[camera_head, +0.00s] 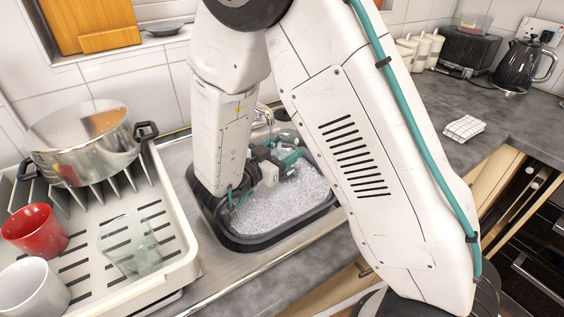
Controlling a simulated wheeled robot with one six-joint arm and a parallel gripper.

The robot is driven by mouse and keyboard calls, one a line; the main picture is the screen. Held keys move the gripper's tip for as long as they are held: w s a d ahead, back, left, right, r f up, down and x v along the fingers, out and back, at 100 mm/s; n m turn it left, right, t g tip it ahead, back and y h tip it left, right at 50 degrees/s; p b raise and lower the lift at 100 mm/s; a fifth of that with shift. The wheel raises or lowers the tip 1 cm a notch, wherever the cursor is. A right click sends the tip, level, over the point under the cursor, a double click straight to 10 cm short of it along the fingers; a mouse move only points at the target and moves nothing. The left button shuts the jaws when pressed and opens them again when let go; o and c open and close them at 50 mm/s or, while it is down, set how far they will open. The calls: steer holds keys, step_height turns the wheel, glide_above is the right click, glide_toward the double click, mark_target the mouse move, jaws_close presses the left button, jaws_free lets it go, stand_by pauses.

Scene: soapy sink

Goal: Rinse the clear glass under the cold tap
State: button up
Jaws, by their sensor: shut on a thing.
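My gripper (284,160), with dark and teal parts, is low over the far part of the suds-filled basin, close to the tap. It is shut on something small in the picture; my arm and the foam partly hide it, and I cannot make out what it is. The metal tap (264,114) shows just behind my gripper, partly covered by my arm; I cannot tell whether water runs. A clear glass (130,244) stands in the white dish rack at the left, apart from my gripper.
The dark basin (262,243) holds white suds (275,212). The dish rack (180,262) also holds a steel pot (85,140), a red mug (36,230) and a white mug (32,288). A folded cloth (464,128), kettle (520,65) and toaster (468,48) are on the right counter.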

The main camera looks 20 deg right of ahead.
steer(key=shift+a, duration=0.35)
steer(key=s, duration=0.8)
steer(key=shift+a, duration=0.15)
stand_by(0.4)
stand_by(1.1)
steer(key=s+r, duration=0.4)
steer(key=shift+s+a, duration=0.15)
steer(key=shift+s, duration=0.25)
steer(key=shift+r, duration=0.1)
stand_by(0.4)
